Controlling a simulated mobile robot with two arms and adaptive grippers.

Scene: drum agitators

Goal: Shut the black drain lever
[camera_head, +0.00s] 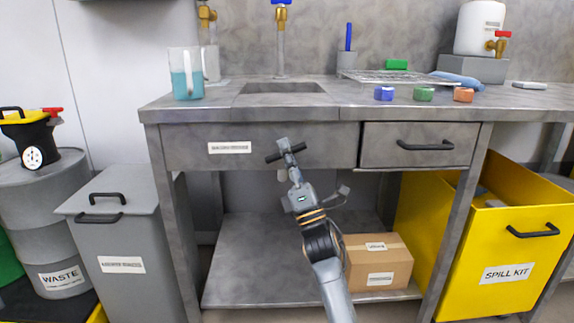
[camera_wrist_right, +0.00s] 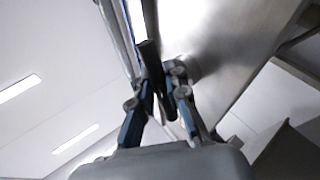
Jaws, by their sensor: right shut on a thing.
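The black drain lever (camera_head: 299,148) is on the grey front panel of the sink bench, left of the drawer. It lies close to level, its right end a little higher than its left. My right gripper (camera_head: 286,150) reaches up from below and is shut on the lever, hiding its middle. In the right wrist view the black lever (camera_wrist_right: 151,60) passes between the two fingers of my right gripper (camera_wrist_right: 161,88). My left gripper is not in view.
A drawer (camera_head: 408,145) with a black handle is right of the lever. A cardboard box (camera_head: 378,270) sits on the lower shelf. A yellow spill kit bin (camera_head: 505,250) stands at right, a grey lidded bin (camera_head: 125,265) at left. The bench top holds a beaker (camera_head: 186,75) and coloured blocks.

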